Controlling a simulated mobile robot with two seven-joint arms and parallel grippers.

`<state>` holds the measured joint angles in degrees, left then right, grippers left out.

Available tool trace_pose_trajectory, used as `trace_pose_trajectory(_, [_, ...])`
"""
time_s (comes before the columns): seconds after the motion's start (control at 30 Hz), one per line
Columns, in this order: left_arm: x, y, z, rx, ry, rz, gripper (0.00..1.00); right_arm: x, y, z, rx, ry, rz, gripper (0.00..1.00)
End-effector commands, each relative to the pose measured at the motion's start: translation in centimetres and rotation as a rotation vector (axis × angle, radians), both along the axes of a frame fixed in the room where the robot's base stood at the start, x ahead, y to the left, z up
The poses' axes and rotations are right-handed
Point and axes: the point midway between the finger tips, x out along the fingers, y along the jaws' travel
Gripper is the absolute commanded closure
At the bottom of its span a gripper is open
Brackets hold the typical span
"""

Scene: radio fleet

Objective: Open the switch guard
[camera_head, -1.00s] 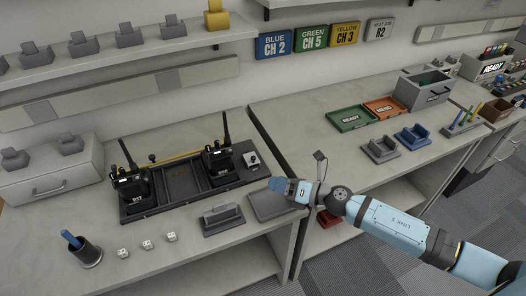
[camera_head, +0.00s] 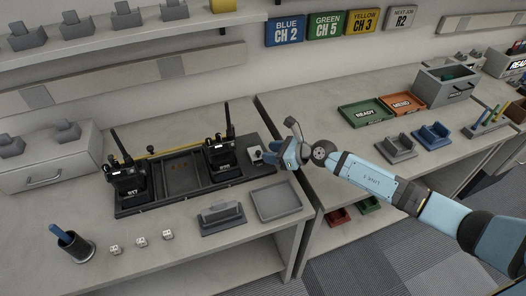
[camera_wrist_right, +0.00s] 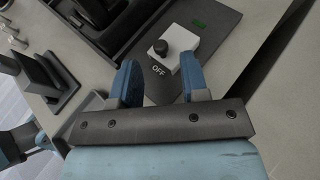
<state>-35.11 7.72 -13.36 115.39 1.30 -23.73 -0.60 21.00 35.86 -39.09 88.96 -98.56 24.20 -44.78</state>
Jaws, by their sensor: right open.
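The switch is a small white block with a dark rounded knob or cover on top, at the right end of the black radio dock. In the head view the switch (camera_head: 256,155) is partly hidden by my right gripper (camera_head: 281,156). The right wrist view shows the switch (camera_wrist_right: 181,46) with "OFF" printed beside the dark cover (camera_wrist_right: 159,47). My right gripper (camera_wrist_right: 158,80) is open and empty, its blue fingers pointing at the switch from just short of it. I see no contact.
The black dock (camera_head: 180,172) holds two upright radios (camera_head: 126,184) (camera_head: 222,158) beside the switch. A grey tray (camera_head: 276,202) and a grey cradle (camera_head: 221,217) lie in front. A gap separates this bench from the right one. A green light (camera_wrist_right: 200,24) shows near the switch.

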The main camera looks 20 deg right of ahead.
Motion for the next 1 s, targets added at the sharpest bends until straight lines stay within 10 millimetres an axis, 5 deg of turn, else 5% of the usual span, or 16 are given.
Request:
trace_pose_trajectory(0.2, [0.1,0.0,-0.1,-0.001,-0.001,0.001,0.57,1.8,1.9,-1.1,0.000,-0.001,-0.001,0.59])
trace_pose_trajectory(0.6, [0.1,-0.1,-0.1,-0.003,0.000,0.001,0.57,2.2,2.4,-1.3,0.001,-0.001,0.000,0.59])
trace_pose_trajectory(0.8, [0.1,-0.2,-0.1,-0.004,0.000,0.000,0.57,2.2,2.4,-1.3,0.000,0.000,0.000,1.00])
trace_pose_trajectory(1.0, [0.1,-0.2,0.0,-0.004,0.000,0.000,0.57,2.2,2.4,-1.3,0.001,0.002,-0.001,1.00])
